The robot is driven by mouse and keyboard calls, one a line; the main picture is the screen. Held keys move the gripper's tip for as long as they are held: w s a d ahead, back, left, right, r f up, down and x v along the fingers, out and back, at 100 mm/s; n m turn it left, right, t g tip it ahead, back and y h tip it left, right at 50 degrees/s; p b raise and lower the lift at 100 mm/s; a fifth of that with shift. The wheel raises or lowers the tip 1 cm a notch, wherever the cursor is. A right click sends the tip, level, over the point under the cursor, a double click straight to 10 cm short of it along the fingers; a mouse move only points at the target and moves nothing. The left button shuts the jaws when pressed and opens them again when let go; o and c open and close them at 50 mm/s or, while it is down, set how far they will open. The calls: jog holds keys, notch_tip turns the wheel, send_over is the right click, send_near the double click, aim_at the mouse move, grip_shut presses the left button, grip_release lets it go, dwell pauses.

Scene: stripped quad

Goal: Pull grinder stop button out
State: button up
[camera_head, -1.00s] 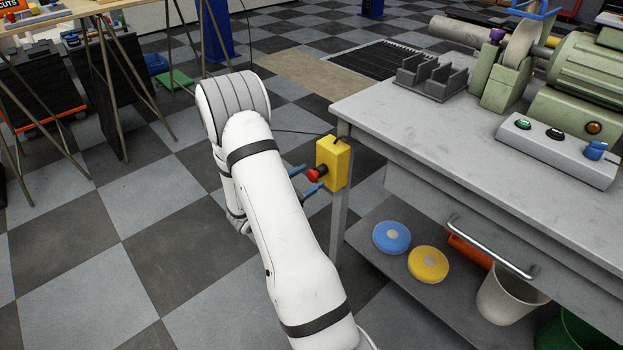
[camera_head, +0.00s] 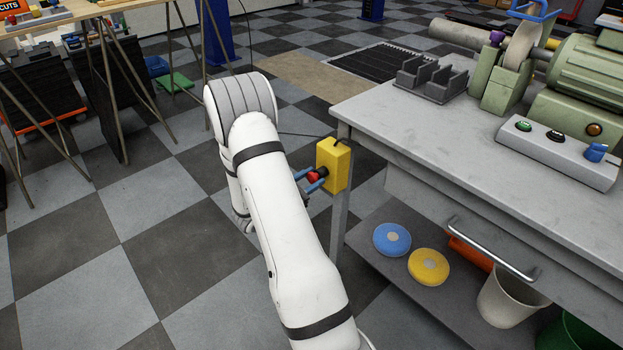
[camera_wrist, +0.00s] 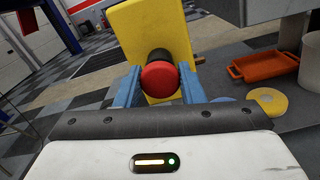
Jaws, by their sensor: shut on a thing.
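The stop button is a red mushroom head (camera_head: 313,177) on a dark collar, on the front of a yellow box (camera_head: 336,165) fixed at the bench's near left leg. In the wrist view the red button (camera_wrist: 159,77) sits between the two blue fingers of my gripper (camera_wrist: 159,85), with the yellow box (camera_wrist: 150,35) behind it. The fingers are shut on the button's sides. In the head view my gripper (camera_head: 312,179) shows as blue fingertips around the button, partly hidden by my arm. The dark collar shows behind the red head.
The grey bench (camera_head: 430,130) carries the green grinder (camera_head: 590,75) and a control panel (camera_head: 560,150). Its lower shelf holds a blue disc (camera_head: 391,238), a yellow disc (camera_head: 428,265) and a white bin (camera_head: 507,296). A wooden trestle table (camera_head: 60,22) stands at left. Checkered floor is clear beside my arm.

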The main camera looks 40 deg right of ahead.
grip_shut()
jog(key=shift+a, duration=0.6)
jog(key=o, duration=1)
grip_release()
jog(key=a, duration=0.2)
jog(key=a+p, duration=0.1)
jog(key=a, duration=0.4)
jog(key=shift+s+a, duration=0.35)
jog(key=shift+a, duration=0.05)
